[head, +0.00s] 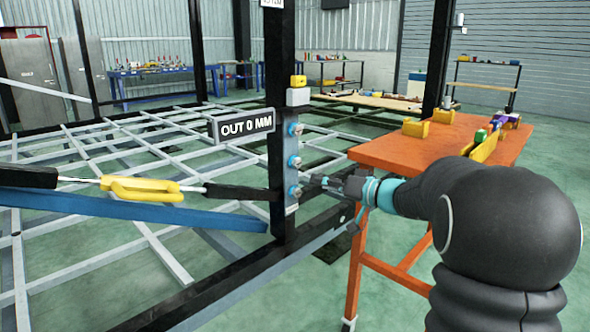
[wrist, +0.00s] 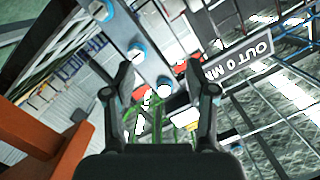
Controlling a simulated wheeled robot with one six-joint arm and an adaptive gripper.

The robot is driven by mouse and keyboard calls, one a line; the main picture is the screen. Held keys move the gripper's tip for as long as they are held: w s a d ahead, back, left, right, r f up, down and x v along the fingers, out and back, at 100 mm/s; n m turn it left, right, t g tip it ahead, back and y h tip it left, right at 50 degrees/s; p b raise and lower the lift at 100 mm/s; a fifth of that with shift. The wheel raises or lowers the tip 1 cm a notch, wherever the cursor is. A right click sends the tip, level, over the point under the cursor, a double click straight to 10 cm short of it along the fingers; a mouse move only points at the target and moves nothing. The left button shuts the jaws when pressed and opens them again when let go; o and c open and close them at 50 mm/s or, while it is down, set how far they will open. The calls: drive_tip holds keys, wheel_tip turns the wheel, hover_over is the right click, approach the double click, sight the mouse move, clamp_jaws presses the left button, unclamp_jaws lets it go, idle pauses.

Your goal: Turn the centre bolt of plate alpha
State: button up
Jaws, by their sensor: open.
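A narrow grey plate (head: 292,207) is fixed upright on the black post (head: 283,60) and carries three blue bolts in a column. The centre bolt (head: 294,161) is the middle one; it also shows in the wrist view (wrist: 137,50), close to the left fingertip. The top bolt (head: 295,129) is above and the bottom bolt (head: 294,191) below. My gripper (head: 318,181) is open and empty, just right of the plate, around the height between the centre and bottom bolts. It also shows in the wrist view (wrist: 160,66). Contact with a bolt cannot be told.
A sign reading "OUT 0 MM" (head: 241,124) sticks out left of the post. A yellow turnbuckle (head: 140,189) and a blue beam (head: 130,208) lie left. An orange table (head: 400,152) stands behind my arm at right. The chassis lattice fills the left; green floor is open at right.

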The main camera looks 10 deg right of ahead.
drive_tip(key=t, duration=0.2)
approach(299, 164)
drive_tip(key=p+x, duration=0.2)
drive_tip(key=x, duration=0.7)
drive_tip(key=shift+w+a, duration=0.15)
drive_tip(key=shift+a, duration=0.05)
clamp_jaws()
